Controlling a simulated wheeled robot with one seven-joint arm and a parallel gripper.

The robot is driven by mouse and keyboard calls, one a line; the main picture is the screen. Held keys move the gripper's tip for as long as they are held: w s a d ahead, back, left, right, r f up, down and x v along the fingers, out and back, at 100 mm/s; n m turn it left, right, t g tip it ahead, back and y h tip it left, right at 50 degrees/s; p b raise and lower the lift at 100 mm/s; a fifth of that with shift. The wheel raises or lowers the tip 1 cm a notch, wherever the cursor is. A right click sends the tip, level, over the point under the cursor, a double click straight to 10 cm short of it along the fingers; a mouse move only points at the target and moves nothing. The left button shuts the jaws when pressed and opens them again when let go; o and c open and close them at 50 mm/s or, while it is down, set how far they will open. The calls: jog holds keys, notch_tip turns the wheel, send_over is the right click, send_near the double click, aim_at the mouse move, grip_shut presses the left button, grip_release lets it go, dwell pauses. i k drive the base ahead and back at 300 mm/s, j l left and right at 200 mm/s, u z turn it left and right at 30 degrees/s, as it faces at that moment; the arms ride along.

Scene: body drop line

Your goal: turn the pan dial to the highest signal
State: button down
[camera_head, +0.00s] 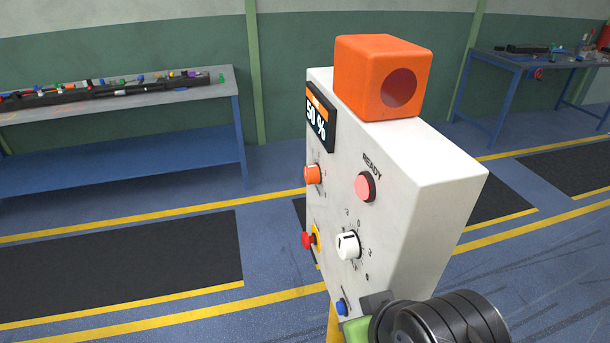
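A white control box (440,215) stands on a yellow post in the middle of the view. Its face carries a white dial (348,245) with a dark mark and small scale symbols around it, and an orange knob (312,174) at upper left. I cannot read which one is labelled pan. The display (318,117) on the box reads 50 %. My gripper (368,318) is at the bottom edge, below the white dial and apart from it. It is mostly cut off and its fingers do not show clearly.
The face also has a pink button (365,187) under "READY", a red button (308,240) and a blue button (342,306). An orange block (385,75) with a round opening sits on top. Workbenches (120,90) stand behind; the floor between is clear.

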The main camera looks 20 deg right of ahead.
aim_at(311, 173)
jog(key=i+j+z, duration=0.15)
jog(key=j+z, duration=0.2)
jog(key=i+j+z, duration=0.1)
jog(key=j+z, duration=0.55)
jog(key=i+j, duration=0.05)
